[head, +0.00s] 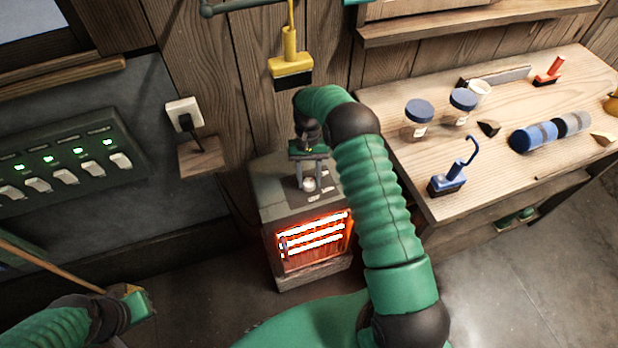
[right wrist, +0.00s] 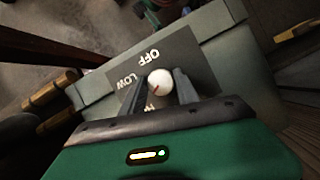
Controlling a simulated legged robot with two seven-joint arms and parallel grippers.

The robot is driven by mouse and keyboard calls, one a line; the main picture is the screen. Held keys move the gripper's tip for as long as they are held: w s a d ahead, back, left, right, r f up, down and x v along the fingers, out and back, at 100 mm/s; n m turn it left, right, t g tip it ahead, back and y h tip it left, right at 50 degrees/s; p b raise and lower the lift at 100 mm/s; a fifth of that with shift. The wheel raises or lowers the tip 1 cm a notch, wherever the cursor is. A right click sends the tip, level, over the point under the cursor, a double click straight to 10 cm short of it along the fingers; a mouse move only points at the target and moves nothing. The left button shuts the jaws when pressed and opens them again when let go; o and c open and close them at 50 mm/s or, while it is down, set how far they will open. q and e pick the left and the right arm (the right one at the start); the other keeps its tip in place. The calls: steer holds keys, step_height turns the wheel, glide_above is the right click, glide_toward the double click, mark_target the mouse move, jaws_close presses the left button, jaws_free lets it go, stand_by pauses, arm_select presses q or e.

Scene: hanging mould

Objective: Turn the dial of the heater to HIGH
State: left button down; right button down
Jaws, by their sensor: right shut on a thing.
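The heater (head: 268,205) is a grey box on the floor with several glowing orange-white bars in its front. Its white dial (head: 309,184) is on the top panel. My right gripper (head: 308,182) reaches down from above and is shut on the dial, with one finger on each side. In the right wrist view the dial (right wrist: 159,79) sits between the fingertips, with a short red mark towards its lower left. OFF and LOW are readable; a third label below is mostly hidden by my gripper. My left gripper (head: 135,298) is at the lower left; its fingers are unclear.
A wooden workbench (head: 420,172) with jars, brushes and rolls stands to the right. A yellow brush (head: 290,60) hangs above the heater. A switch panel (head: 70,160) with green lights and a plugged socket (head: 185,112) are on the left. A thin stick (head: 50,265) reaches towards my left gripper.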

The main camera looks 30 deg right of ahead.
steer(key=shift+w, duration=0.15)
stand_by(0.3)
steer(key=c, duration=1.3)
jaws_free()
steer(key=o, duration=0.4)
steer(key=shift+w+d+f, duration=0.1)
steer(key=shift+d, duration=0.05)
